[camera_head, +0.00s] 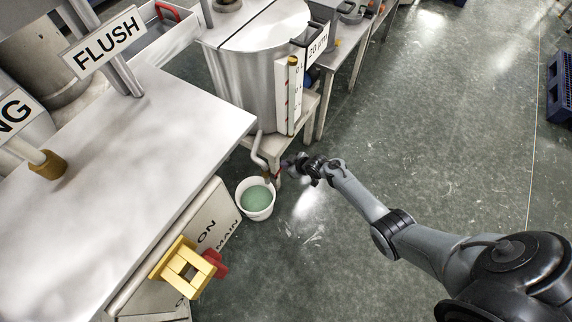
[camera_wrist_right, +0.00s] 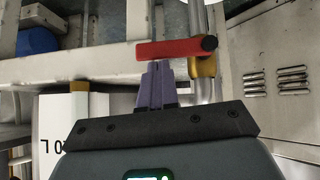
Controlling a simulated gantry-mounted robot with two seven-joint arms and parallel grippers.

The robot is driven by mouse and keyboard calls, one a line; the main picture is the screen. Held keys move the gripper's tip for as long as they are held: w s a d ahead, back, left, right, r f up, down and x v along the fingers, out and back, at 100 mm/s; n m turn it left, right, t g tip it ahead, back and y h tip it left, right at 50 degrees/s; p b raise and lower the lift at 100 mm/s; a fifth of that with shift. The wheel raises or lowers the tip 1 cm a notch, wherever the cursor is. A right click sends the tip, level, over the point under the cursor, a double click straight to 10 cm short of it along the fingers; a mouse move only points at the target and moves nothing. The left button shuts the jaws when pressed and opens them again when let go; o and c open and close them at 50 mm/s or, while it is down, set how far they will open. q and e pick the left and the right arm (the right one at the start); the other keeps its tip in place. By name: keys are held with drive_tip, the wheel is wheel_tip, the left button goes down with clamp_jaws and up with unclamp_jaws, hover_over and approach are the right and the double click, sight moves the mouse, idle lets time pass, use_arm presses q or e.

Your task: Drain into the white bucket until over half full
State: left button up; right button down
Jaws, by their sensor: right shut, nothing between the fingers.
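The white bucket (camera_head: 250,214) stands upright on the floor under the drain pipe (camera_head: 257,152) of the grey tank (camera_head: 245,85). Green liquid (camera_head: 257,198) lies in it, its surface below the rim; I cannot tell the exact level. My right gripper (camera_head: 288,166) is beside the pipe, just right of and above the bucket. In the right wrist view its purple fingers (camera_wrist_right: 158,68) are shut and empty, with their tips at the red valve handle (camera_wrist_right: 172,49). Whether they touch is unclear. The handle lies crosswise to the pipe (camera_wrist_right: 201,22) at the brass valve (camera_wrist_right: 203,68). My left gripper is out of view.
A metal bench (camera_head: 130,145) with FLUSH sign (camera_head: 103,43) fills the left. A yellow bracket with a red knob (camera_head: 185,268) juts from its front panel. The tank stand's legs (camera_head: 321,118) are close behind my gripper. Open floor (camera_head: 430,110) lies to the right.

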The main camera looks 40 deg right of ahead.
drive_tip(key=s+d+r+g+h+p, duration=0.1)
drive_tip(key=s+r+h+p, duration=0.15)
drive_tip(key=r, duration=0.55)
drive_tip(key=s+d+r+g+h+p, duration=0.15)
drive_tip(key=s+r, duration=0.25)
drive_tip(key=r, duration=0.4)
drive_tip(key=s+a+f+m+g+y+b, duration=0.1)
drive_tip(key=s+a+f+b, duration=0.2)
drive_tip(key=s+a+b, duration=0.45)
drive_tip(key=s+a+f+m+g+b, duration=0.1)
drive_tip(key=s+a+f+b, duration=0.25)
drive_tip(key=s+b, duration=0.6)
drive_tip(key=s+a+f+b, duration=0.4)
drive_tip(key=s+f+b, duration=0.2)
drive_tip(key=f+b, duration=0.3)
drive_tip(key=shift+s+y, duration=0.4)
